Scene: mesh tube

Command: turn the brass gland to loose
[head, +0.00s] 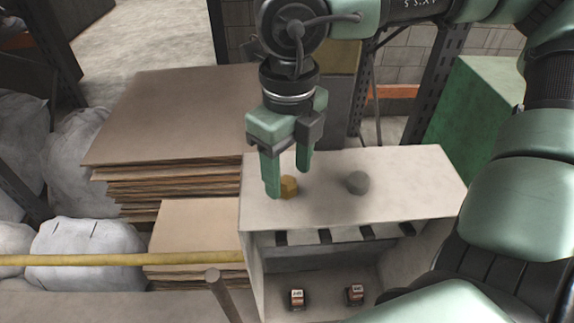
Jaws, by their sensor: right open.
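The brass gland (290,187) is a small yellow-brown faceted piece standing on the top of a pale cabinet (420,180), near its left end. My right gripper (288,182) comes down from above with its green fingers pointing down and apart. The left finger is in front of the gland's left side and the other finger is just behind its right side. I cannot tell whether either finger touches it. My left gripper is not in view.
A grey round knob (357,182) stands on the cabinet top to the right of the gland. The cabinet's open front holds two small labelled blocks (297,297). A yellow rail (120,258) runs at the left, before stacked boards (170,120) and white sacks (85,245).

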